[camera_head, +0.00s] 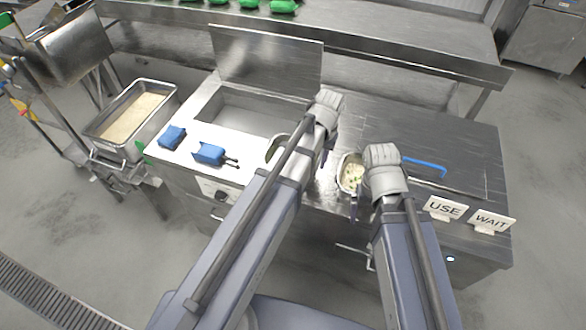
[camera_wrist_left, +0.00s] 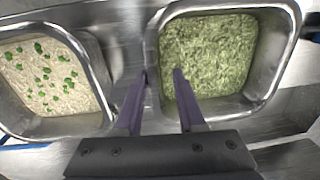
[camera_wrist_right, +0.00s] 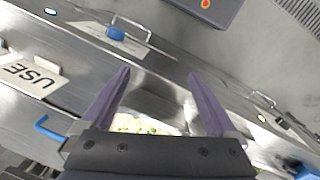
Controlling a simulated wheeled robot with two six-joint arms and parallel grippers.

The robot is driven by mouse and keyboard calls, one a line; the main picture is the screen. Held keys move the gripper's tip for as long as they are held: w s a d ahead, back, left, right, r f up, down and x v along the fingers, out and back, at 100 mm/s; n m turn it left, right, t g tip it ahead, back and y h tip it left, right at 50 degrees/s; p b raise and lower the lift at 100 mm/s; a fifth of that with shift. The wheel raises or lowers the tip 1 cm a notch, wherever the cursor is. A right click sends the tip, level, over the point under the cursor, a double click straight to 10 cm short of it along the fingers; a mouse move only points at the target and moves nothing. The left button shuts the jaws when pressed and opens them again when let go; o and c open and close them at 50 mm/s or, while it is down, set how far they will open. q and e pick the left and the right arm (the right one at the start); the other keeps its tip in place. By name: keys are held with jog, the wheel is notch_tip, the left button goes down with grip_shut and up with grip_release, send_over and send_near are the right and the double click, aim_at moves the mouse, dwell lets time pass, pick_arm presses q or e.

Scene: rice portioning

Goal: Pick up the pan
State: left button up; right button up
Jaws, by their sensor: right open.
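Two metal pans stand side by side. One pan (camera_wrist_left: 293,20) holds green rice; in the head view it (camera_head: 270,157) is partly hidden by my left arm. The other pan (camera_wrist_left: 97,80) holds pale rice with green pieces; it (camera_head: 342,178) also shows in the head view. My left gripper (camera_wrist_left: 161,75) has its fingers partly apart, one on each side of the green pan's near wall; contact with the wall is unclear. My right gripper (camera_wrist_right: 158,75) is open and empty beside the pale rice pan, whose rice (camera_wrist_right: 140,124) shows behind its wrist.
A large rice tray (camera_head: 172,90) stands at the left. Blue objects (camera_head: 172,137) lie on the counter's left part. USE (camera_head: 445,207) and WAIT (camera_head: 492,221) signs stand at the front right. A blue handle (camera_head: 425,166) lies on the steel counter (camera_head: 450,140), otherwise mostly clear there.

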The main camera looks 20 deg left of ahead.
pick_arm(q)
jog(key=f+b, duration=0.6)
jog(key=shift+a, duration=0.25)
jog(key=shift+r, duration=0.1)
jog(key=shift+c, duration=0.3)
grip_shut()
dwell(0.9)
